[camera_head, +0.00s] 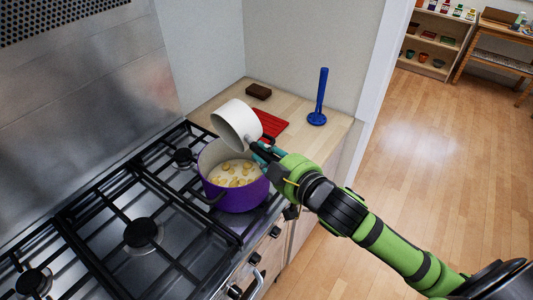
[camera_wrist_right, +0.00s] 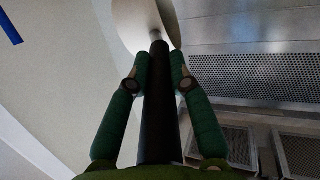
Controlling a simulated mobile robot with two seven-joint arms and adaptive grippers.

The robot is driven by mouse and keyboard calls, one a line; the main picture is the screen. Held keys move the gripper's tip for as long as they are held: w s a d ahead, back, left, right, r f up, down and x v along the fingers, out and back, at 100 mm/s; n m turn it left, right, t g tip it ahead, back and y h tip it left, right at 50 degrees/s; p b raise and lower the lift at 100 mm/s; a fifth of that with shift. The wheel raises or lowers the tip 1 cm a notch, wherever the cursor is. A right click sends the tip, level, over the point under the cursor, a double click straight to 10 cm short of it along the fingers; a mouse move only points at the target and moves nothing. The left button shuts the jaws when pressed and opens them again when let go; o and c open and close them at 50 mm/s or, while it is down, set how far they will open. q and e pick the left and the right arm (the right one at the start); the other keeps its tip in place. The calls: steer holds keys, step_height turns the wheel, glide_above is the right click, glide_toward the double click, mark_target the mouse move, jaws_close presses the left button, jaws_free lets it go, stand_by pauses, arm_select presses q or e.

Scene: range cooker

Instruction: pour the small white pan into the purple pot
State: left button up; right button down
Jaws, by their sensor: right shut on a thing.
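My right gripper (camera_head: 260,151) is shut on the pan's black handle; in the right wrist view the two green fingers (camera_wrist_right: 158,85) lie on both sides of the handle, and the white pan (camera_wrist_right: 146,22) shows at the top. The purple pot (camera_head: 238,197) stands upright on the cooker grate. Pale liquid with several yellowish pieces (camera_head: 236,174) lies in it. My left gripper is not in view.
The black cooker grates (camera_head: 110,220) lie left of the pot, with bare burners. On the wooden counter (camera_head: 226,94) behind are a red slatted trivet (camera_head: 271,125), a brown block (camera_head: 258,91) and a blue upright holder (camera_head: 318,100). Open floor lies at the right.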

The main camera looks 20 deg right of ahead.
steer(key=shift+a+r, duration=0.1)
steer(key=shift+a, duration=0.05)
stand_by(0.5)
steer(key=shift+s+a+n+h, duration=0.2)
steer(key=shift+a+n+h, duration=0.15)
steer(key=shift+n, duration=0.25)
steer(key=shift+s+a, duration=0.1)
steer(key=shift+a, duration=0.1)
stand_by(0.9)
steer(key=shift+s+a+n+t, duration=0.15)
steer(key=shift+a+n+t, duration=0.25)
steer(key=shift+n, duration=0.2)
steer(key=shift+d, duration=0.1)
stand_by(1.5)
